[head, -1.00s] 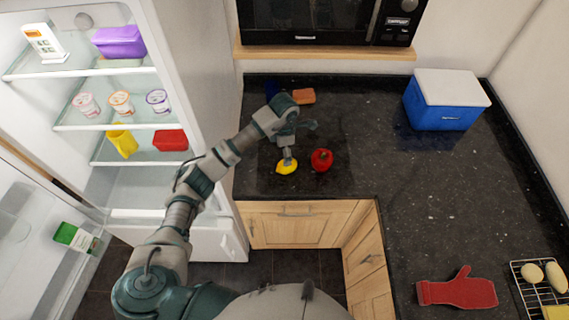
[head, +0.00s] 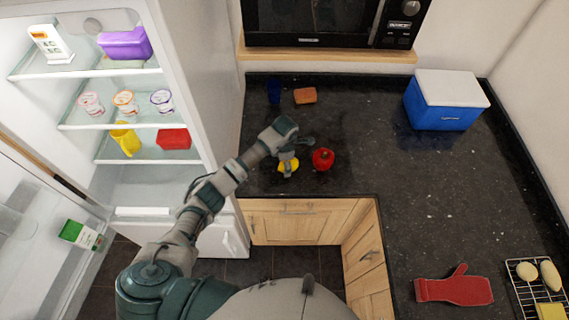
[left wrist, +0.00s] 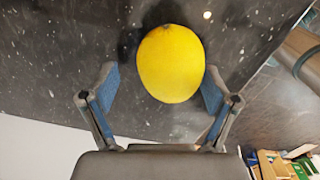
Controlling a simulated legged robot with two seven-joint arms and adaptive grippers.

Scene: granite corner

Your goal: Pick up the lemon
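The yellow lemon (head: 287,165) lies on the dark granite counter near its front edge, left of the red pepper. It also shows in the left wrist view (left wrist: 170,64), whole and near the space between the fingertips. My left gripper (head: 289,172) is over the lemon in the head view and hides part of it. In the left wrist view my left gripper (left wrist: 160,88) is open, with one blue-padded finger on each side of the lemon. The right finger is close to the lemon and the left one stands clear of it. My right gripper is not in view.
A red pepper (head: 323,159) sits just right of the lemon. An orange block (head: 305,96) and a dark blue item (head: 274,92) lie behind. A blue cooler (head: 440,105) and a red mitt (head: 455,290) are farther right. The open fridge (head: 170,190) stands left.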

